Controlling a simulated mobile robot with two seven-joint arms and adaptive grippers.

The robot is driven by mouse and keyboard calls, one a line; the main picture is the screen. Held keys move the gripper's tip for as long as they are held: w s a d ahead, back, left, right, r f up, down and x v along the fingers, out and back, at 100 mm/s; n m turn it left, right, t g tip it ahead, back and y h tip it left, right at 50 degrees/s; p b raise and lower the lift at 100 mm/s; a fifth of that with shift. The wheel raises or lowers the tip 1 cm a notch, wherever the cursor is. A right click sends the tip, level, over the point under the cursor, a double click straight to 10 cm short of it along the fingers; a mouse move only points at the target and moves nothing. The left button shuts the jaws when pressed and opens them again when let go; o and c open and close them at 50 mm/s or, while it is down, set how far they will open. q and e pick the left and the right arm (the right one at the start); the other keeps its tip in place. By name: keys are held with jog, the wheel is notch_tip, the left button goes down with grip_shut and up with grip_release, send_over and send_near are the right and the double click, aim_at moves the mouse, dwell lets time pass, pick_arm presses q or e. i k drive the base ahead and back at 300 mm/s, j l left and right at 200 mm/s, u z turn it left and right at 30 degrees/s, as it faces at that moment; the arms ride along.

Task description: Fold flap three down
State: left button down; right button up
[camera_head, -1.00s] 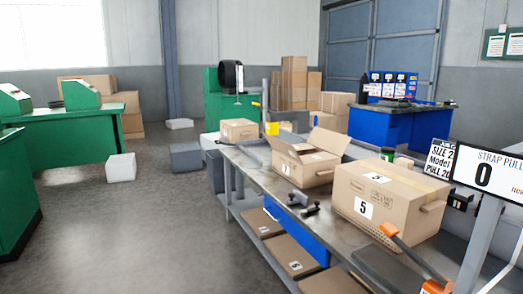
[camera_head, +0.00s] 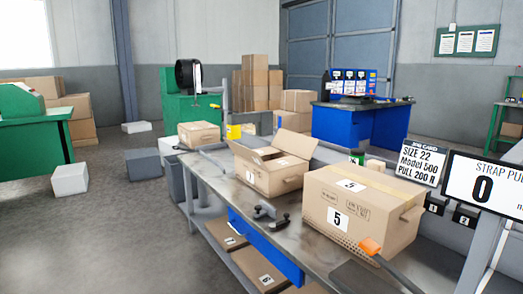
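An open cardboard box (camera_head: 268,178) stands on the metal workbench (camera_head: 190,176), left of a larger closed box. At least two of its flaps stand up: one leans out at the left (camera_head: 243,155) and a larger one (camera_head: 294,143) rises at the back right. A white label lies near its opening, and I cannot read which flap is number three. The closed box (camera_head: 350,215) carries a "5" label on its front and a tape strip on top. Neither of my grippers shows in this view.
An orange-handled tool (camera_head: 370,246) lies at the closed box's front right. Small black tools (camera_head: 270,214) lie on the bench before the open box. A sign (camera_head: 424,160) and a "STRAP PULL" display (camera_head: 484,187) stand at the right. Open floor (camera_head: 110,235) lies left.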

aim_at(251, 156)
jog(key=i+j+z, duration=0.15)
jog(key=j+z, duration=0.6)
jog(key=j, duration=0.15)
jog(key=j+z, duration=0.3)
jog(key=j, duration=2)
